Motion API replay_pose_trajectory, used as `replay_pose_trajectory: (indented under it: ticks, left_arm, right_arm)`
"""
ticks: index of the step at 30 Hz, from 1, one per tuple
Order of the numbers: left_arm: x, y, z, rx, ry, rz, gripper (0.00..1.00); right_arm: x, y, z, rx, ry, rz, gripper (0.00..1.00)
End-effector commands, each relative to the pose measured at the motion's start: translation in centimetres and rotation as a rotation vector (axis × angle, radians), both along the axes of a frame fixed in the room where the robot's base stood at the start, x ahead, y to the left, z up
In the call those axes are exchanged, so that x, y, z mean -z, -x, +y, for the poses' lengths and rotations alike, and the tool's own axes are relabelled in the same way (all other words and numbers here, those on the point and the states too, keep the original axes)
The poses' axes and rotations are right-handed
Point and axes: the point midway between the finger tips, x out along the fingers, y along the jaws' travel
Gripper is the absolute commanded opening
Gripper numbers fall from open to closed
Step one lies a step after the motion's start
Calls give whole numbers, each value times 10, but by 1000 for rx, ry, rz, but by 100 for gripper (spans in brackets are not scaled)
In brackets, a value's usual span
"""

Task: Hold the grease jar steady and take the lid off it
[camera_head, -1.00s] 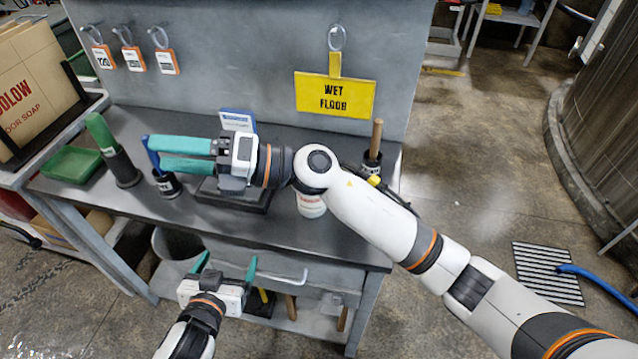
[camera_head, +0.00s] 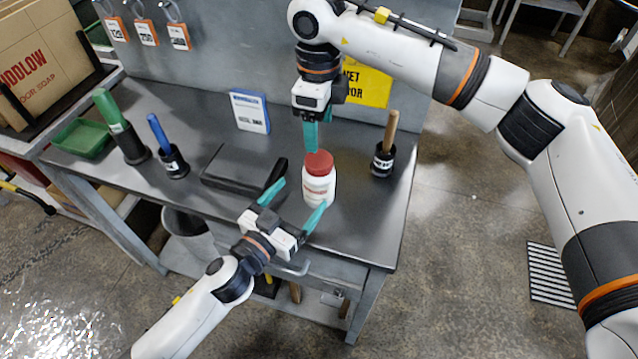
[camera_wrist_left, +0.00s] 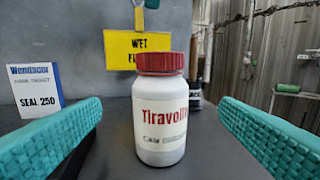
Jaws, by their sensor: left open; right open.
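The grease jar (camera_head: 318,188) is white with red lettering and stands upright on the grey bench (camera_head: 225,215). Its red lid (camera_head: 319,163) is on top. In the left wrist view the jar (camera_wrist_left: 160,128) is between the teal fingers, a little beyond their tips, with its red lid (camera_wrist_left: 160,63) above. My left gripper (camera_head: 296,203) is open in front of the jar, and a gap shows on each side of it. My right gripper (camera_head: 311,138) points down just above the lid. Its fingers overlap in the head view, and whether they touch the lid is hard to tell.
A black flat case (camera_head: 235,172) lies left of the jar. A black cup with a wooden handle (camera_head: 383,160) stands to the right. Cups with blue (camera_head: 173,162) and green (camera_head: 135,150) handles, a green tray (camera_head: 84,138) and a blue-white box (camera_head: 249,112) are further left and behind.

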Motion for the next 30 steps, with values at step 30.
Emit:
replay_pose_trajectory:
  ticks: [30]
  left_arm:
    - [0,-64,-42,-1,-1,1,57]
  right_arm:
    - [0,1,1,-1,-3,1,67]
